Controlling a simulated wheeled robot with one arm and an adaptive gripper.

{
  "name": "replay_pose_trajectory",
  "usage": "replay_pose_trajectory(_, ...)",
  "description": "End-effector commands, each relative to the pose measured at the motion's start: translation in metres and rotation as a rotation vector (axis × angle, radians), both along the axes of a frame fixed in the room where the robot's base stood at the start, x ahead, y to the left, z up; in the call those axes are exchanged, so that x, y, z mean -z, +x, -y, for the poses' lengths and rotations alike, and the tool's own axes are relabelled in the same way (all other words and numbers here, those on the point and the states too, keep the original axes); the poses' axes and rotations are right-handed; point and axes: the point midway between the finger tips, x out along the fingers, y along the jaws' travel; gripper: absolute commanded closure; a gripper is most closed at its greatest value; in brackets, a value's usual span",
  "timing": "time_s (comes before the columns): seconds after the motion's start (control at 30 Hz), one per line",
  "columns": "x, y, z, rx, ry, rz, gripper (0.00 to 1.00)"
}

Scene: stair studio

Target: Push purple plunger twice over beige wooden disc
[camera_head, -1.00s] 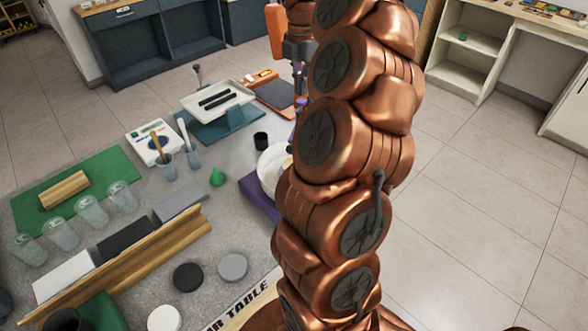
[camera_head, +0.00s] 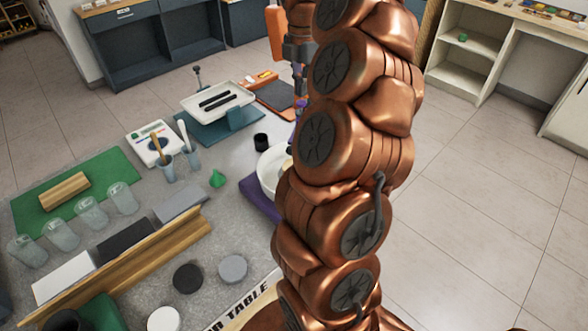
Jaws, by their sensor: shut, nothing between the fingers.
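My copper arm covers the middle of the view. My gripper (camera_head: 298,72), dark with purplish parts, shows only as a narrow strip at the arm's left edge, pointing down. It appears shut and empty. Below it, a sliver of purple (camera_head: 293,138), perhaps the plunger, stands by the arm's edge above a white bowl (camera_head: 265,176). A small beige patch (camera_head: 288,163), perhaps the wooden disc, shows at the bowl's right side. The arm hides the rest of these. I cannot tell whether the gripper touches the purple thing.
The bowl stands on a purple mat (camera_head: 256,203). A white tray (camera_head: 212,112), a wooden rail (camera_head: 130,265), clear cups (camera_head: 90,211) and black and grey discs (camera_head: 187,278) share the table.

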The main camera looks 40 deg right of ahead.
Motion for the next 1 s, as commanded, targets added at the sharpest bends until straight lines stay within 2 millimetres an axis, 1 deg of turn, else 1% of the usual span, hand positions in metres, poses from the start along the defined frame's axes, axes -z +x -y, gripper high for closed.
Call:
replay_pose_trajectory(0.37, 0.003, 0.0, 0.0, 0.0, 0.0, 0.0, 1.0)
replay_pose_trajectory(1.0, 0.023, 0.0, 0.0, 0.0, 0.0, 0.0, 1.0)
